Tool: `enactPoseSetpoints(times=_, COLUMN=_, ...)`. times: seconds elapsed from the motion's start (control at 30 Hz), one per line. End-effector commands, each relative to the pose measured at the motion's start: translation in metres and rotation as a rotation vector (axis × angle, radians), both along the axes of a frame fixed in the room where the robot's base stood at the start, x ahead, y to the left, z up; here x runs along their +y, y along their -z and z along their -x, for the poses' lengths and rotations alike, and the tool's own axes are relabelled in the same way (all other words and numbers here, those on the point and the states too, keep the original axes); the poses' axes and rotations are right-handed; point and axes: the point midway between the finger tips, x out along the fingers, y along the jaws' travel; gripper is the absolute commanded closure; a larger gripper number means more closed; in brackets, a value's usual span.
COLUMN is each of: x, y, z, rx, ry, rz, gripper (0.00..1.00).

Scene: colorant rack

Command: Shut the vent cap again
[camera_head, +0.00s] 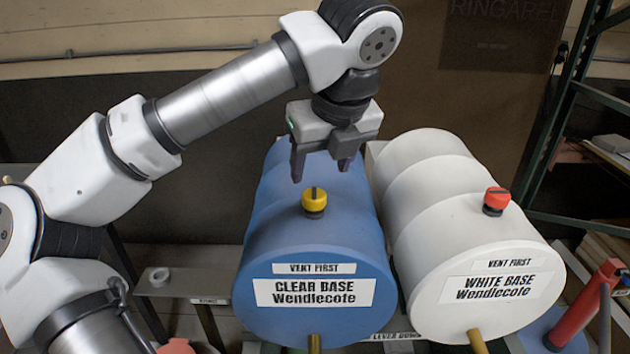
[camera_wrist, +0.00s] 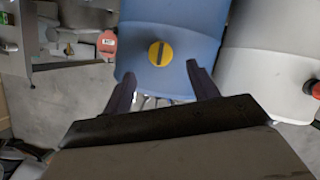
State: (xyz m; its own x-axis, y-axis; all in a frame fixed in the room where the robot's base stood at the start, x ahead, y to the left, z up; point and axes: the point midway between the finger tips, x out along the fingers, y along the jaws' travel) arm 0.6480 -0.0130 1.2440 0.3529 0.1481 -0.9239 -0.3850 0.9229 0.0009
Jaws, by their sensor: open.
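A yellow vent cap (camera_head: 314,200) sits on top of the blue drum (camera_head: 290,240) labelled CLEAR BASE. In the wrist view the yellow cap (camera_wrist: 160,53) shows from above, with a dark slot running up and down the picture. A red vent cap (camera_head: 496,200) sits on the white drum (camera_head: 430,225) labelled WHITE BASE. My gripper (camera_head: 320,173) is open and empty above the blue drum, behind the yellow cap in the head view. In the wrist view its fingers (camera_wrist: 162,82) are spread to either side below the cap, apart from it.
Brass spouts (camera_head: 478,342) stick out at the drums' lower fronts. A red-handled tool (camera_head: 590,300) stands at the right, near a green shelf frame (camera_head: 560,120).

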Motion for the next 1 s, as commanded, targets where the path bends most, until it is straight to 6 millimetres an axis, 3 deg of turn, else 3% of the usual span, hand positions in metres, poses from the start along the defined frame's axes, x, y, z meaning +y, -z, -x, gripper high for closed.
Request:
enactPoseSetpoints(times=0.33, x=0.008, y=0.052, z=-0.02, rx=0.001, ry=0.002, rz=0.002, gripper=0.41)
enactPoseSetpoints(times=0.77, x=0.01, y=0.063, z=-0.024, rx=0.0, ry=0.003, rz=0.001, gripper=0.41)
enactPoseSetpoints(times=1.0, x=0.01, y=0.063, z=-0.024, rx=-0.001, ry=0.002, rz=0.002, gripper=0.72)
